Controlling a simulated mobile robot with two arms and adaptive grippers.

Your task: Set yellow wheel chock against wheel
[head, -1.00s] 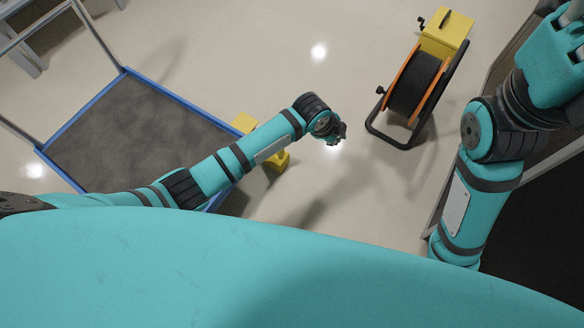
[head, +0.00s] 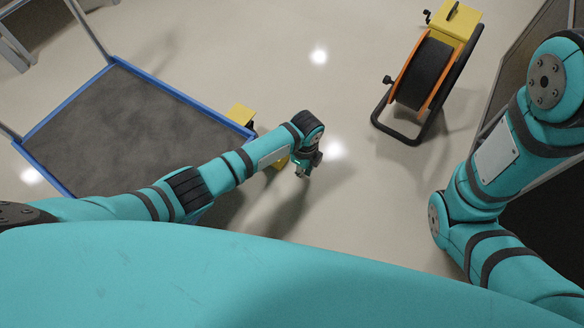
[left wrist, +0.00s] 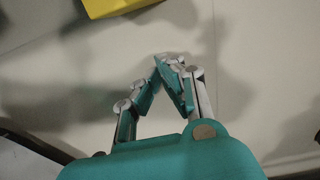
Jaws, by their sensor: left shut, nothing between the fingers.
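A yellow block (head: 240,114) shows at the right corner of the blue-edged cart (head: 120,130), above my left forearm in the head view. More yellow (head: 280,163) shows at the lower edge of that forearm. The forearm hides what lies between, so I cannot tell if both are one chock. My left gripper (head: 302,170) is above the floor just right of the yellow. In the left wrist view its fingers (left wrist: 168,62) are together and empty, and a yellow block (left wrist: 112,6) lies at the top edge, apart from them. No wheel shows clearly. My right gripper is out of view.
An orange and black cable reel (head: 424,75) on a black frame stands at upper right, with a yellow box (head: 455,20) at its top. A dark cabinet edge (head: 512,70) is at the far right. The pale floor (head: 335,95) between cart and reel is clear.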

